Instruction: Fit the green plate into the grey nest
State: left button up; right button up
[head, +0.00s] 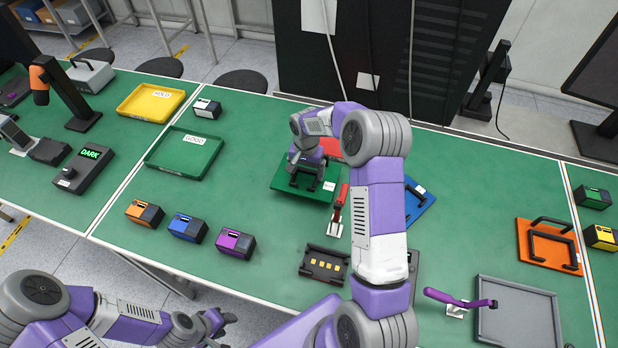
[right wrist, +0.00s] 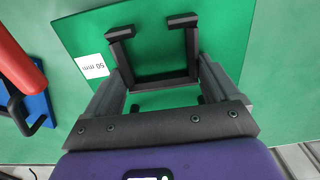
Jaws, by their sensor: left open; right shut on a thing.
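The green plate (head: 284,180), with a black handle and a white label, is at the middle of the table in the head view. It also shows in the right wrist view (right wrist: 160,20), where the label reads 50 mm. My right gripper (head: 306,170) is shut on the plate's black handle (right wrist: 165,83). I cannot tell whether the plate touches the table. The grey nest (head: 515,315), a flat tray with a raised rim, lies empty at the lower right, away from the plate. My left gripper (head: 222,322) is open and empty at the lower left, off the table's front edge.
A purple-handled clamp (head: 458,301) stands at the nest's left side. An orange plate (head: 535,255) lies behind the nest. A blue plate (head: 422,208), a red-handled clamp (head: 337,215) and a black fixture (head: 323,265) are around my right arm. Coloured boxes (head: 188,227) stand left.

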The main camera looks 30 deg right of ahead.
aim_at(307, 177)
jog(key=shift+f, duration=1.7)
jog(key=shift+f, duration=0.15)
jog(key=o, duration=1.4)
jog(key=shift+s, duration=0.1)
